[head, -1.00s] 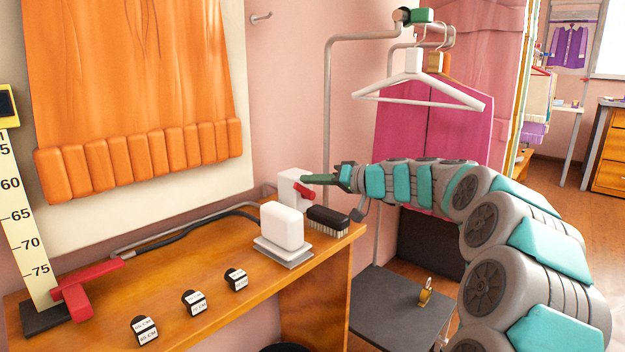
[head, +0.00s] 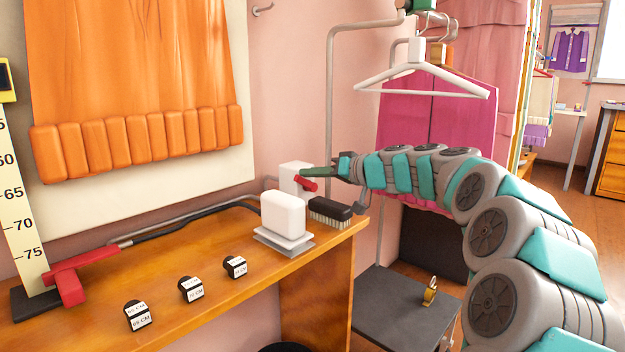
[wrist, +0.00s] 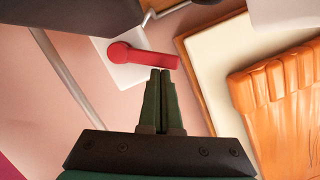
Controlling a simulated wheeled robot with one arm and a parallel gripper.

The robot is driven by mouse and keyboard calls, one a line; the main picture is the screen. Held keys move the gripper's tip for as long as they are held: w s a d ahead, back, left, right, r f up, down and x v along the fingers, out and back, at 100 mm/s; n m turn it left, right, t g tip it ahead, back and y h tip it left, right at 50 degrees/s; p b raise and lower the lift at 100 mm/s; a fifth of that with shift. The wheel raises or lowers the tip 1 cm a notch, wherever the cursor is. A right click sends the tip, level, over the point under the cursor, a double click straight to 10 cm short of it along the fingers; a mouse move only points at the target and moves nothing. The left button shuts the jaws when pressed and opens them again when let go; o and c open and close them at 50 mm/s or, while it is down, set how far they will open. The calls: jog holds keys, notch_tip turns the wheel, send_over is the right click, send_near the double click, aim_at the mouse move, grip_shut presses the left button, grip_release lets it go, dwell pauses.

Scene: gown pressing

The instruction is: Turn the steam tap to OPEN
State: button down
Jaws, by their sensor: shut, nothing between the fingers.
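The steam tap is a red lever (head: 306,184) on a white box (head: 296,174) at the back right of the wooden bench. In the wrist view the red lever (wrist: 146,57) reaches right from its round hub across the white plate (wrist: 118,66). My gripper (head: 312,173) is shut and empty. In the wrist view its fingertips (wrist: 161,72) are together, at the lower edge of the lever's free end. I cannot tell whether they touch it. No OPEN marking is readable.
On the wooden bench (head: 215,262) stand a white block (head: 283,214) on a grey plate, a black brush (head: 330,211) and several black-and-white markers. An orange pleated gown (head: 135,90) hangs behind. A white hanger (head: 420,72) hangs at right.

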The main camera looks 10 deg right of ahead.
jog(key=shift+s+a+f+n+h+b, duration=0.2)
jog(key=shift+a+f+n+b, duration=0.25)
jog(key=shift+b, duration=1.25)
jog(key=shift+s+a+f+n+h+b, duration=0.2)
jog(key=shift+n+b, duration=0.45)
jog(key=shift+b, duration=1.45)
jog(key=shift+s, duration=0.1)
jog(key=shift+r, duration=0.4)
jog(key=r, duration=0.1)
jog(key=d+r+p, duration=0.1)
jog(key=r, duration=0.1)
jog(key=shift+d+r, duration=0.2)
jog(key=shift+r, duration=0.05)
jog(key=v, duration=0.9)
jog(key=shift+s+f+p, duration=0.15)
jog(key=shift+f+p, duration=0.1)
jog(key=shift+p, duration=0.05)
